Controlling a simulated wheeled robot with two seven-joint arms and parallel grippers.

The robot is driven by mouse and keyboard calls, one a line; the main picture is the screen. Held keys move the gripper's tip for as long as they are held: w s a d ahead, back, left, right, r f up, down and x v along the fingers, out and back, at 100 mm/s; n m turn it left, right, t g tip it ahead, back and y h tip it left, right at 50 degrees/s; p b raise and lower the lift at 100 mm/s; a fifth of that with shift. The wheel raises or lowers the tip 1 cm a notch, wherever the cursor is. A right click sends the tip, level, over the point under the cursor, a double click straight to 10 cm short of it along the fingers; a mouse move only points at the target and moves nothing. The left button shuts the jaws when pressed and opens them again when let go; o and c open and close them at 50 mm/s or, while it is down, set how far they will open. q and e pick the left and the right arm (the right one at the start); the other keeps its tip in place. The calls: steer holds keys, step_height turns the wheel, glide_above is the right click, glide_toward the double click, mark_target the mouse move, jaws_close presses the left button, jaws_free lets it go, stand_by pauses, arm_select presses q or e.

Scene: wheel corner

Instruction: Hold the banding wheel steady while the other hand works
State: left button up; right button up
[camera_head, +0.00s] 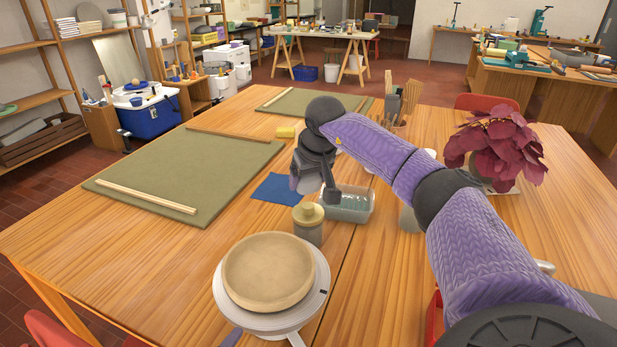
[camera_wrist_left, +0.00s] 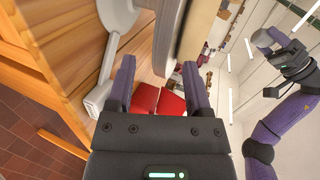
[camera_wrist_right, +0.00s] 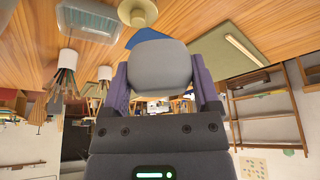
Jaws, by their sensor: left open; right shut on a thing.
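The banding wheel (camera_head: 318,297) stands near the front edge of the wooden table, its pale round head bearing a shallow tan clay piece (camera_head: 268,272). In the left wrist view the wheel's head (camera_wrist_left: 168,42) is seen edge-on. My left gripper (camera_wrist_left: 158,80) is open beside the wheel, with its fingertips near the rim; whether they touch is unclear. Only a purple bit of it shows at the bottom of the head view. My right gripper (camera_head: 314,178) is shut on a smooth rounded grey thing (camera_wrist_right: 160,70), held above the table beyond the wheel.
A lidded jar (camera_head: 308,222) stands just beyond the wheel, with a clear tub of water (camera_head: 350,206) and a blue cloth (camera_head: 272,189) behind it. A green board (camera_head: 185,172) lies at left. A dark red plant (camera_head: 497,143) is at right. The table left of the wheel is clear.

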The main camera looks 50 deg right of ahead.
mark_target(247, 331)
arm_select(q)
steer(key=shift+x, duration=2.25)
steer(key=shift+a, duration=0.1)
steer(key=c, duration=0.8)
steer(key=shift+a+f, duration=0.1)
steer(key=shift+f, duration=0.05)
jaws_close()
steer(key=shift+s, duration=0.1)
